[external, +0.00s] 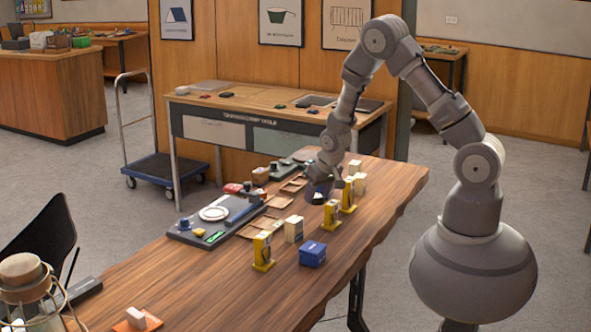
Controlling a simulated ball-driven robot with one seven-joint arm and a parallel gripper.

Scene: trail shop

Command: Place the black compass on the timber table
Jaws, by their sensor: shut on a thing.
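The timber table (200,279) is the long live-edged wooden table in the middle of the external view. My gripper (319,187) reaches down over its far half, between the card-like pieces and the yellow boxes. It is shut on a small dark thing (318,198), which looks like the black compass. The thing is small and partly covered by my gripper. I cannot tell whether it touches the tabletop or hangs just above it.
Yellow boxes (263,251), cream blocks (293,229) and a blue box (312,253) stand near my gripper. A grey board (190,236) with a white dial lies left. A second table (262,100) stands behind.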

